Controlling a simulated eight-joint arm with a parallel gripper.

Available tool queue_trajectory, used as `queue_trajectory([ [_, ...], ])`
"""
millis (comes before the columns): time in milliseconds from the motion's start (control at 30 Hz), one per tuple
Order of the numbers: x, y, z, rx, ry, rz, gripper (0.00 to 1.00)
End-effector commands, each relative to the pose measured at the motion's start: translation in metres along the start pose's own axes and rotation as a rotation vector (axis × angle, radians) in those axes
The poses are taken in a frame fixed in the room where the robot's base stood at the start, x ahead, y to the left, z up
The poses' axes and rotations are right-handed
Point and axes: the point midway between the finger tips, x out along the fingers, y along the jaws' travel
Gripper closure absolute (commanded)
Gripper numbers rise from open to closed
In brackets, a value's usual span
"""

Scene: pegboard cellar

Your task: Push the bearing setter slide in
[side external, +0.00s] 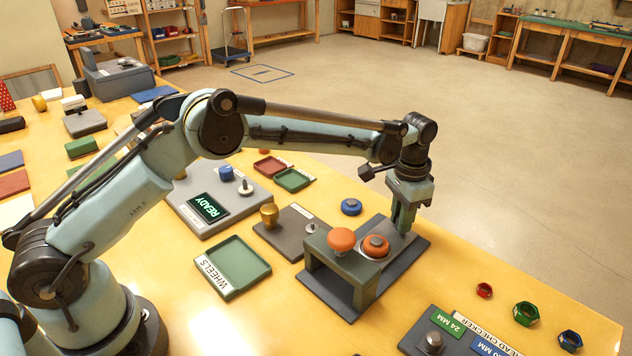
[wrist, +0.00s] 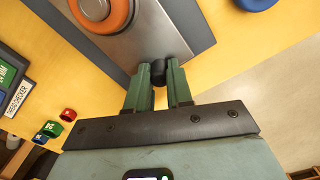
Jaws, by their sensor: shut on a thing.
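The bearing setter stands on the bench, with a dark grey base (side external: 330,291), a green bridge (side external: 325,262) and an orange knob (side external: 341,240) on top. An orange wheel (side external: 376,246) with a grey centre sits on its slide, beside the bridge on my gripper's side. The wheel (wrist: 102,14) and the metal slide plate (wrist: 145,40) also show in the wrist view. My gripper (side external: 402,226) points down at the slide's outer end. In the wrist view its fingers (wrist: 159,82) are shut on the slide's black handle (wrist: 158,68). The space under the bridge is mostly hidden.
A blue wheel (side external: 351,206) lies behind the setter. A green tray (side external: 233,267) labelled WHEELS and a grey station (side external: 285,238) with a gold knob stand to the left. The thread checker (side external: 462,335) and several coloured rings (side external: 526,313) are at front right.

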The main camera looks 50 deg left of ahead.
Motion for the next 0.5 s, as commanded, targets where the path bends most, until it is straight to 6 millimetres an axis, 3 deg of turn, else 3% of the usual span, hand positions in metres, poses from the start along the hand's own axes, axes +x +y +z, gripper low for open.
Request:
queue_trajectory([
  [267,-0.001,0.001,0.001,0.000,0.000,0.000,1.00],
  [500,-0.001,0.013,0.025,0.002,0.000,0.000,1.00],
])
